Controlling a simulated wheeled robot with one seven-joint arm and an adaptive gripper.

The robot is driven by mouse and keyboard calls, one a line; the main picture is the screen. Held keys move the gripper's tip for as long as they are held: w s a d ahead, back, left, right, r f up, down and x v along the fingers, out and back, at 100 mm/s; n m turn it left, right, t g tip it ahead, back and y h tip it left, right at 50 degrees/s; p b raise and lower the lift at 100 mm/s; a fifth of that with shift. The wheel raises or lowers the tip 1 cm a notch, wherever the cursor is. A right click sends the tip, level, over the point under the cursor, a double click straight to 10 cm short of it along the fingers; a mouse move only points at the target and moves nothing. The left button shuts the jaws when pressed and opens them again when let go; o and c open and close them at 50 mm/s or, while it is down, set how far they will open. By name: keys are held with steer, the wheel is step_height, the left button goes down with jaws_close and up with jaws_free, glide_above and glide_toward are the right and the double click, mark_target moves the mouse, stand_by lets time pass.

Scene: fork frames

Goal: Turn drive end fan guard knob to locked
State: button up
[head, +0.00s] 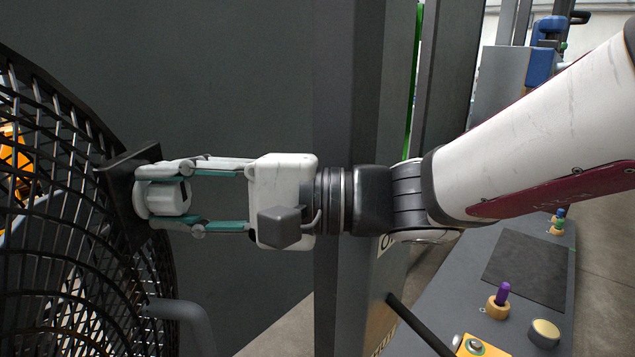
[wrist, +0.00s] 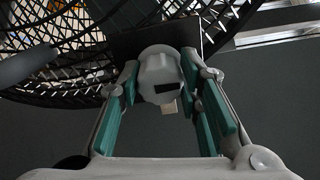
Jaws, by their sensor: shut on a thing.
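The fan guard (head: 60,200) is a round black wire mesh at the left of the head view; it also shows at the top of the wrist view (wrist: 50,40). The knob (head: 163,198) is a light grey piece on a dark mounting plate (head: 122,200) at the guard's edge. In the wrist view the knob (wrist: 158,72) shows a dark rectangular mark on its face. My gripper (head: 180,197) reaches it from the right, with its teal-padded fingers shut on the knob, one above and one below in the head view. Any lock marking cannot be made out.
A grey bent handle (head: 185,318) sticks out below the knob near the guard. A large dark grey panel (head: 200,90) and upright post (head: 345,90) stand behind my arm. At the right, a grey bench (head: 450,300) carries a purple peg (head: 503,292) and a dark mat (head: 527,268).

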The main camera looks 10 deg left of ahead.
steer(key=o, duration=1.1)
steer(key=shift+o, duration=0.2)
steer(key=w+d, duration=0.2)
steer(key=d, duration=1)
steer(key=shift+w, duration=0.15)
steer(key=shift+f, duration=0.1)
